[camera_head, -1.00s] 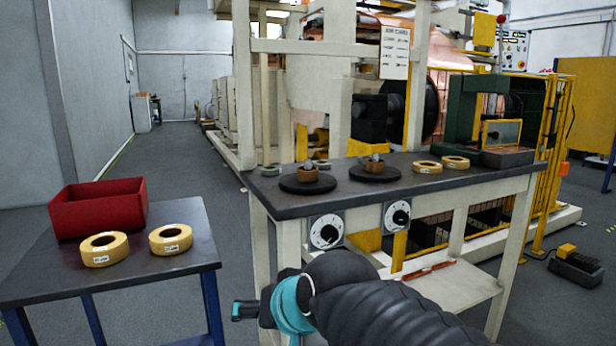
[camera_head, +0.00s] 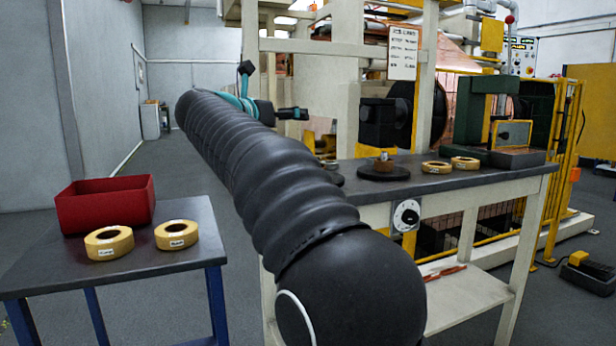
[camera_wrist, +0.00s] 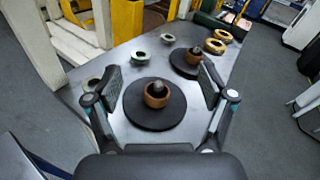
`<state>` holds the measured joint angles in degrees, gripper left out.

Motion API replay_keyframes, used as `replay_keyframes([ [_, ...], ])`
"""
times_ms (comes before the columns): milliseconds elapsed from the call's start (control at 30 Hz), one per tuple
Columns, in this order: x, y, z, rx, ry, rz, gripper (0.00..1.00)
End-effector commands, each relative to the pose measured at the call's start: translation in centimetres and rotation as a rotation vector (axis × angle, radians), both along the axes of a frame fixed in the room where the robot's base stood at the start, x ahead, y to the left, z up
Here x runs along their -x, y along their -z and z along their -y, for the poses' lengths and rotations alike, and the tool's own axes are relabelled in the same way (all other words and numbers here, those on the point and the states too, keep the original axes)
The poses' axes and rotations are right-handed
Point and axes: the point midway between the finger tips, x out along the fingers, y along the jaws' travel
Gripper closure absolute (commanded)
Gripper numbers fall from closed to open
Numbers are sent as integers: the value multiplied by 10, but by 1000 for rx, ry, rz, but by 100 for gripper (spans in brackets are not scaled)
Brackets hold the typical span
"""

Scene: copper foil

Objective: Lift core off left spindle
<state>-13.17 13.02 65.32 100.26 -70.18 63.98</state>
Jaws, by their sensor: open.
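In the wrist view, my gripper (camera_wrist: 160,84) is open above the table, its fingers spread either side of the left spindle's brown core (camera_wrist: 157,101). The core sits around a grey spindle tip (camera_wrist: 158,87) on a round black disc (camera_wrist: 155,119). No contact with the core shows. In the head view my arm hides this core, and only an edge of its disc (camera_head: 336,179) shows. The right spindle's brown core (camera_head: 384,168) stands on its own black disc (camera_head: 383,175); it also shows in the wrist view (camera_wrist: 194,56).
Two yellow rings (camera_head: 436,167) lie right of the spindles on the dark worktable (camera_head: 500,178). Small grey-green rings (camera_wrist: 140,58) lie near the left disc. A side table at left holds a red bin (camera_head: 105,203) and two yellow rings (camera_head: 176,234). A green machine (camera_head: 487,105) stands at right.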

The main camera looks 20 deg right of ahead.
Motion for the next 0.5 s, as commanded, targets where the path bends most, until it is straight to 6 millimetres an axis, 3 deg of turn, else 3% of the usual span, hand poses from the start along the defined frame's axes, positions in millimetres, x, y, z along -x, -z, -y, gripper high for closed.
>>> replay_keyframes([
  [100,-3,38,-9,-196,118,21,18],
  [200,0,58,-17,-297,185,26,18],
  [367,0,72,-18,-357,229,25,18],
  [500,-6,81,-1,-358,232,24,18],
])
